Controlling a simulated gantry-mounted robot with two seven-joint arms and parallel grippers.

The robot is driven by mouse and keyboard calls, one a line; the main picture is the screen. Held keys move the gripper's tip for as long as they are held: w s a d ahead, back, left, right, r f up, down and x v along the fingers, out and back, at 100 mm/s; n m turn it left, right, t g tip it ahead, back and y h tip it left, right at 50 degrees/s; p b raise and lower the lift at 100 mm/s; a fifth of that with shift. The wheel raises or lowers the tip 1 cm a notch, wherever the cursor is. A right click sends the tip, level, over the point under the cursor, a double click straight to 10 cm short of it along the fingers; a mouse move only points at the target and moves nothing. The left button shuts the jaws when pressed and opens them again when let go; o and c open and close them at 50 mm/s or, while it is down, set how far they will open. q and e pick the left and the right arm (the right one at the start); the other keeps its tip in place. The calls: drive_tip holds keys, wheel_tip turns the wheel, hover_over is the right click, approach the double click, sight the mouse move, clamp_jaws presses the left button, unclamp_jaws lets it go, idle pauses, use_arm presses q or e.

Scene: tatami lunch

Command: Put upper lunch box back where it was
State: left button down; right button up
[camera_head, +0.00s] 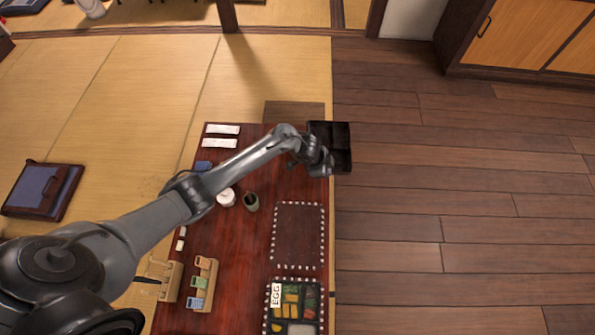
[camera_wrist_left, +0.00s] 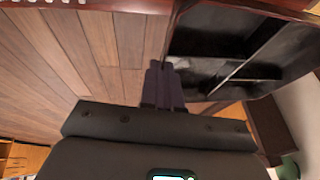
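The black lunch box (camera_head: 341,134), empty and divided into compartments, is at the far right corner of the table and reaches out past its right edge. My left gripper (camera_head: 322,165) is at its near left side. In the left wrist view, the fingers (camera_wrist_left: 163,85) are nearly together on the wall of the box (camera_wrist_left: 262,72), which looks tilted in that view. A dotted white outline (camera_head: 299,205) marks a bare rectangle on the table. Nearer, a filled lunch box (camera_head: 319,310) with food and an EGG label sits in a similar dotted outline. My right gripper is not in view.
The dark red table (camera_head: 235,260) also carries a dark cup (camera_head: 251,202), a white round dish (camera_head: 226,198), white packets (camera_head: 222,129) and a wooden rack (camera_head: 208,270) of small coloured items. Open wooden floor (camera_head: 450,200) lies to the right.

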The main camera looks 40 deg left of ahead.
use_arm(q)
drive_tip(key=s+a+f+b, duration=0.1)
drive_tip(key=a+f, duration=0.1)
drive_tip(key=a, duration=0.1)
drive_tip(key=s+a+f+b, duration=0.2)
drive_tip(key=a, duration=0.1)
drive_tip(key=s+a+f+b, duration=0.1)
drive_tip(key=s+a+f, duration=0.1)
drive_tip(key=a, duration=0.1)
drive_tip(key=shift+s+f+b, duration=0.1)
drive_tip(key=shift+f+b, duration=0.1)
drive_tip(key=shift+b, duration=0.1)
drive_tip(key=shift+s+a+f, duration=0.1)
drive_tip(key=shift+a+f, duration=0.05)
drive_tip(key=shift+a, duration=0.15)
wheel_tip(320, 180, down, 4)
drive_tip(key=b, duration=0.3)
drive_tip(key=shift+b, duration=0.35)
drive_tip(key=c, duration=1.8)
unclamp_jaws()
drive_tip(key=shift+f, duration=0.1)
drive_tip(key=o, duration=0.4)
